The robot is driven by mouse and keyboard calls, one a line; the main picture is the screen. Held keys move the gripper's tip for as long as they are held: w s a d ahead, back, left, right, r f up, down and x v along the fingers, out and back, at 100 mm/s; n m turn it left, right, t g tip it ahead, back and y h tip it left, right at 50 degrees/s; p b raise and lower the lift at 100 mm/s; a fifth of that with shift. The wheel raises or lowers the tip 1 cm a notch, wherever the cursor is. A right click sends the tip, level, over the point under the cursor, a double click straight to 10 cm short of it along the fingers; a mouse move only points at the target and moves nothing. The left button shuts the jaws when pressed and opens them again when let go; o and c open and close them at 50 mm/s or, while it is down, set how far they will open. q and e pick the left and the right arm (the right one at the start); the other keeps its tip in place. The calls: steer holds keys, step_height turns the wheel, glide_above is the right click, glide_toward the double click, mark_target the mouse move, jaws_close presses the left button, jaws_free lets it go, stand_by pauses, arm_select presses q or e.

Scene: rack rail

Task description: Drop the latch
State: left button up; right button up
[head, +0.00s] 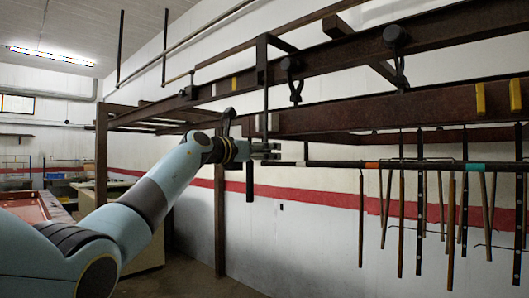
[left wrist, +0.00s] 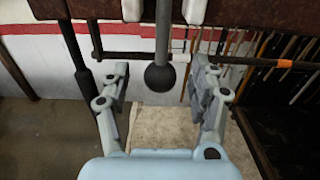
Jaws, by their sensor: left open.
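My left gripper (head: 271,151) is open at the near end of the dark rail in the head view. In the left wrist view, its two fingers stand wide apart (left wrist: 160,72). A grey rod with a dark ball knob (left wrist: 160,78) hangs down between them, with a gap on both sides. I take this for the latch handle, but cannot be sure. In the head view a dark vertical bar (head: 262,62) comes down from the upper beam behind the gripper; I cannot tell whether it is the same part. My right gripper is not in view.
The dark rail (head: 335,164) carries white, orange and teal bands. Several long rods (head: 401,215) hang under it at the right. Rusty beams (head: 370,118) with dark hangers (head: 291,75) and yellow blocks (head: 480,98) run overhead. A rusty post (head: 219,215) stands behind my left arm.

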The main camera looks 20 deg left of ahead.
arm_select(q)
steer(key=p+v, duration=0.3)
steer(key=v, duration=0.3)
steer(key=shift+s+a, duration=0.15)
steer(key=shift+s, duration=0.15)
